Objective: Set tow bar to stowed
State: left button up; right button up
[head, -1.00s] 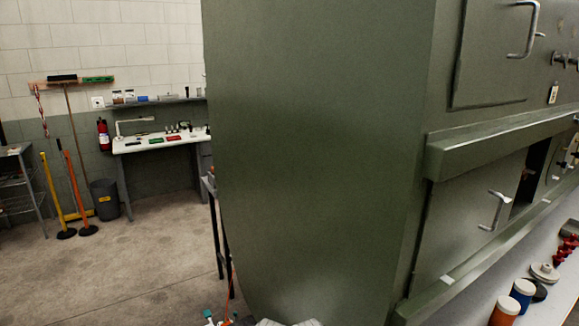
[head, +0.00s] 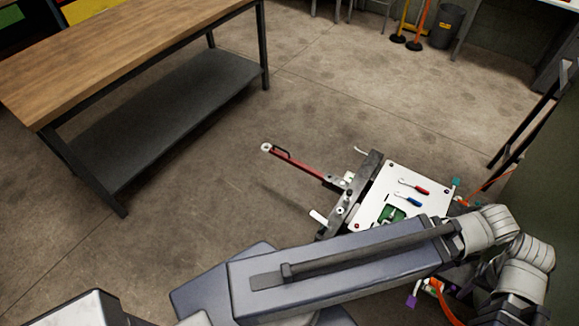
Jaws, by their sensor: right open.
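The tow bar (head: 305,167) is a red bar with a pale ring at its far end and a dark handle along it. It sticks out low over the floor, to the left from the end of a small cart (head: 377,190). My right arm crosses the lower part of the head view, in front of the cart. My right gripper (head: 497,304) is at the lower right, below the pale wrist joints, well away from the tow bar; its fingers are mostly hidden. My left gripper is not in view.
The cart's white top (head: 408,178) carries a red and a blue tool. Orange cables hang at the cart's right side. A wooden workbench (head: 130,50) with a grey lower shelf stands at upper left. The concrete floor between bench and tow bar is clear.

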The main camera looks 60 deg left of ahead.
aim_at(317, 174)
jog(key=u, duration=1.65)
jog(key=k+u, duration=0.1)
jog(key=k, duration=0.75)
jog(key=i+j+z, duration=0.15)
jog(key=i+j, duration=0.15)
jog(key=i+j+z, duration=0.1)
jog(key=i+j, duration=0.2)
jog(key=i+j+z, duration=0.15)
jog(key=i+j, duration=0.25)
jog(key=i+j+z, duration=0.1)
jog(key=i+j, duration=0.25)
jog(key=i+j+z, duration=0.15)
jog(key=i+j, duration=0.15)
jog(key=j, duration=0.15)
jog(key=i+j+z, duration=0.15)
jog(key=i+j, duration=0.15)
jog(key=j, duration=0.15)
jog(key=i+j+z, duration=0.1)
jog(key=i+j, duration=0.15)
jog(key=j, duration=0.25)
